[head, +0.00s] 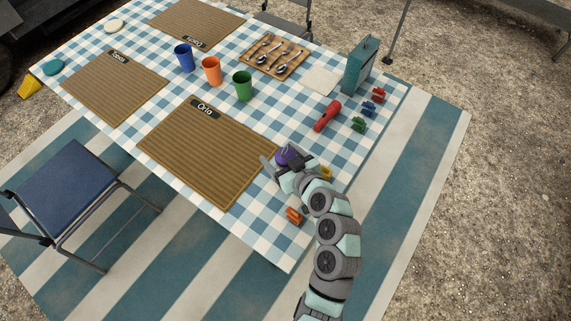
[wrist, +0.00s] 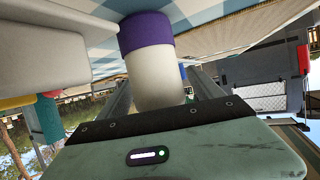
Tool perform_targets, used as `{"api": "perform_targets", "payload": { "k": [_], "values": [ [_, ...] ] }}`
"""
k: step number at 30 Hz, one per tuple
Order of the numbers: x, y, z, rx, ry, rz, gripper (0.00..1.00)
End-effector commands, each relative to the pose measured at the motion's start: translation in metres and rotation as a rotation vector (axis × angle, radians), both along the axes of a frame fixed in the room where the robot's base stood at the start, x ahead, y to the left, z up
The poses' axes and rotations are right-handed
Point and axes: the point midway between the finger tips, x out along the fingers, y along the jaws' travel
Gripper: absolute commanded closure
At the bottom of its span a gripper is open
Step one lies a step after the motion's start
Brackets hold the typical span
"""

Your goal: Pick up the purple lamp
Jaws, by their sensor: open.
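The purple lamp (head: 283,156) stands on the checked tablecloth near the right corner of the Orla placemat, partly hidden by my gripper in the head view. In the wrist view the lamp (wrist: 150,62) shows a purple band and a pale white body, close in front of the palm. My gripper (head: 281,162) is open at the lamp, with a finger to its left in the head view. In the wrist view a big grey finger lies left of the lamp. I cannot tell whether the fingers touch it.
The Orla placemat (head: 210,150) lies just left of the lamp. A yellow clip-like piece (head: 326,173) and an orange one (head: 294,215) lie close to my arm. A red torch (head: 327,116) and a teal box (head: 361,66) are farther back. Cups stand farther left.

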Motion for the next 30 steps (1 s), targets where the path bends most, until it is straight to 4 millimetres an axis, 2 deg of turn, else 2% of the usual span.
{"api": "perform_targets", "payload": {
  "k": [6, 30],
  "values": [
    [0.0002, 0.0000, 0.0002, 0.000, -0.001, -0.001, 0.26],
    [0.0002, -0.0001, 0.0004, 0.000, -0.001, -0.001, 0.92]
  ]
}}
